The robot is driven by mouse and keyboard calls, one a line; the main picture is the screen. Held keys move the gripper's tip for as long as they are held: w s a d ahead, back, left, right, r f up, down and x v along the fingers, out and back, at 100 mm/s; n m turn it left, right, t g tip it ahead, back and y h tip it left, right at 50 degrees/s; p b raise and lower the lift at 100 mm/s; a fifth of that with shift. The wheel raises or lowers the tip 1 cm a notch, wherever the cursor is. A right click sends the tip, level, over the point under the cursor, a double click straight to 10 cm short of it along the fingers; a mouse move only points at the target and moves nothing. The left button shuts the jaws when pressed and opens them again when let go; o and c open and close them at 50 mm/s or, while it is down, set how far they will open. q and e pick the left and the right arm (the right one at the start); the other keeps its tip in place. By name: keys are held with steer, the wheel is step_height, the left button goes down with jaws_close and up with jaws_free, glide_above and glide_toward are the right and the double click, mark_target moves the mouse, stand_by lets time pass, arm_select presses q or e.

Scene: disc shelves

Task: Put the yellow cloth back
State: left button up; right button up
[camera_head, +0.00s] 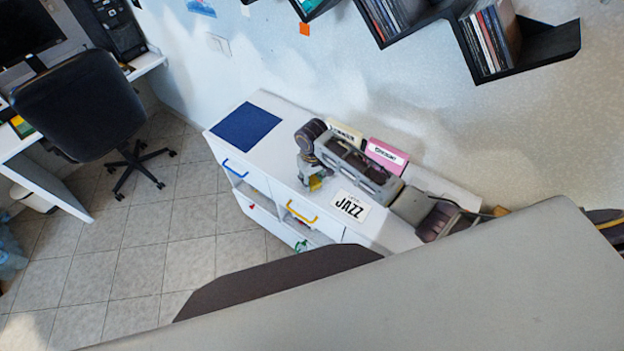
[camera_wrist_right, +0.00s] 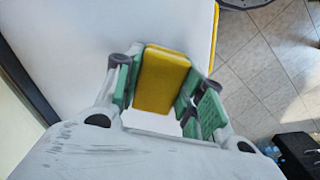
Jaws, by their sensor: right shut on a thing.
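The yellow cloth (camera_wrist_right: 162,80) is a folded, block-like piece between the green-padded fingers of my right gripper (camera_wrist_right: 165,92) in the right wrist view. In the head view my right gripper (camera_head: 314,172) is over the white cabinet's top, near its front edge, and is shut on the cloth. Only a small yellow part of the cloth (camera_head: 315,184) shows there, below the gripper. A blue mat (camera_head: 247,127) lies flat on the left end of the cabinet top, left of the gripper. My left gripper is not in view.
The white cabinet (camera_head: 262,184) has blue and yellow handles. A JAZZ card (camera_head: 351,206) and pink (camera_head: 387,152) and cream (camera_head: 346,132) labelled dividers are near my right arm. Black disc shelves (camera_head: 540,48) hang above. An office chair (camera_head: 80,105) stands at left.

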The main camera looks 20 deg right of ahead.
mark_target(312, 179)
steer(key=o, duration=0.9)
steer(key=shift+r+b, duration=0.8)
steer(key=shift+r, duration=5.3)
